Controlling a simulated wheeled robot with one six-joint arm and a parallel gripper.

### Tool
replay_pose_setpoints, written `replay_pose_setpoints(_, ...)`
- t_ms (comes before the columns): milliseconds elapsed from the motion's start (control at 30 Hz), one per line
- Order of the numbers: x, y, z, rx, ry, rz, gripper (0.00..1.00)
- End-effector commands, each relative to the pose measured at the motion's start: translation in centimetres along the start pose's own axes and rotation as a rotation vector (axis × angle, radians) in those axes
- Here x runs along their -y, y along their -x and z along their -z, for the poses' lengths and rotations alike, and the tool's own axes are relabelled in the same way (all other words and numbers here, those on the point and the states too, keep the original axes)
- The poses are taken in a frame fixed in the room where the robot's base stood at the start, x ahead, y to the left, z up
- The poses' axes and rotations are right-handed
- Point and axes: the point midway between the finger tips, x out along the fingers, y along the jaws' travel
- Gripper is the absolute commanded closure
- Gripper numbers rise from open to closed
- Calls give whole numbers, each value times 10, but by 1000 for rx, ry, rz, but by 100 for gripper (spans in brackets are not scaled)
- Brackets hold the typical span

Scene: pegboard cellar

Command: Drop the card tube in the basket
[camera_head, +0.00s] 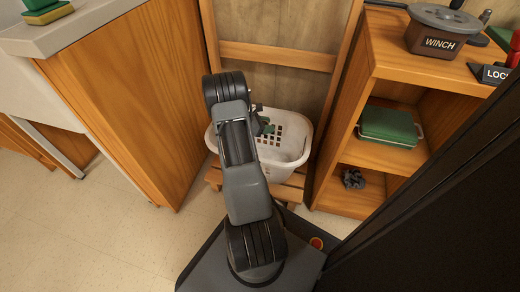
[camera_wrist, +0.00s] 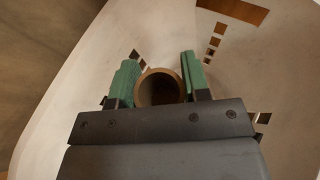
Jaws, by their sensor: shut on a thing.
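The white basket (camera_head: 283,170) with square holes stands on a low wooden stand between two wooden cabinets. My gripper (camera_head: 263,124) is over the basket, its green finger pads partly hidden behind my arm in the head view. In the wrist view my gripper (camera_wrist: 160,82) is shut on the brown card tube (camera_wrist: 159,86), seen end-on between the two green pads. The basket's white wall (camera_wrist: 226,60) fills most of the wrist view around the tube. The tube's lower part is hidden by the gripper body. I cannot tell if it touches the basket.
A wooden shelf (camera_head: 377,70) at the right holds a winch (camera_head: 440,32), a green case (camera_head: 389,126) and a small dark object (camera_head: 353,179). A wooden cabinet (camera_head: 140,85) stands close at the left. The floor (camera_head: 75,235) at the lower left is clear.

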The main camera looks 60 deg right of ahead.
Motion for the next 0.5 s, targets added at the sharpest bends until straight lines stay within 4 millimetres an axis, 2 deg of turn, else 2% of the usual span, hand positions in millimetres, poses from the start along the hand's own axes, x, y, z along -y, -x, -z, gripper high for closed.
replay_pose_setpoints(33, 0, 0, 0, 0, 0, 0, 55)
replay_pose_setpoints(333, 0, 0, 0, 0, 0, 0, 27)
replay_pose_setpoints(500, 0, 0, 0, 0, 0, 0, 27)
